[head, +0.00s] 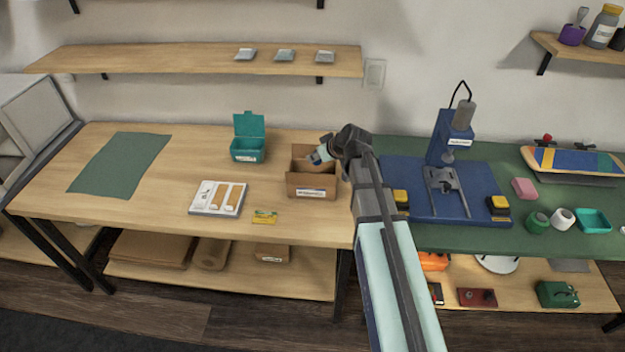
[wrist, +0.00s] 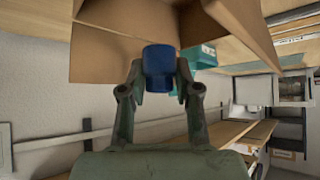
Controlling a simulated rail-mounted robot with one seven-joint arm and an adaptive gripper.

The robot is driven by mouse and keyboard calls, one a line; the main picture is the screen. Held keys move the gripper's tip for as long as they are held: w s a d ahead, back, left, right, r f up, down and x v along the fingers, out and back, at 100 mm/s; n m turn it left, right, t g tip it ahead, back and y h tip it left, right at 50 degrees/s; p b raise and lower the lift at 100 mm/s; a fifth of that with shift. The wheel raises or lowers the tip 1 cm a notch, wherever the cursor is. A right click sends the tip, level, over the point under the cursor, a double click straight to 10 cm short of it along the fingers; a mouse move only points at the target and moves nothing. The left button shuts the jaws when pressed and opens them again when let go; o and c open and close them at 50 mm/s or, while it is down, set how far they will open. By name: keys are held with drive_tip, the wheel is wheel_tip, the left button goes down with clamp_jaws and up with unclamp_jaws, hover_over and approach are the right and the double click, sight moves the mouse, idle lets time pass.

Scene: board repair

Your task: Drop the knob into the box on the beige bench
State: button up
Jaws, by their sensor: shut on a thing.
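The knob (wrist: 159,68) is a blue cylinder in the wrist view, between the fingertips of my gripper (wrist: 160,85). My gripper is shut on it. In the head view my gripper (head: 322,155) is at the open cardboard box (head: 312,187), over its right rear part. The box stands on the beige bench (head: 150,197) near its right end, with a white label on its front. In the wrist view the cardboard walls (wrist: 105,55) are just beyond the knob. The knob cannot be made out in the head view.
A teal lidded bin (head: 248,150) stands left of the box. A white tray (head: 218,198) and a yellow card (head: 264,217) lie in front. A green mat (head: 120,162) lies at the left. A blue press (head: 450,185) stands on the green bench to the right.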

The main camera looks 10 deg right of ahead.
sight(320, 163)
drive_tip(key=shift+f+b, duration=0.6)
drive_tip(key=shift+f, duration=1.35)
drive_tip(key=o, duration=1)
drive_tip(key=v, duration=1.2)
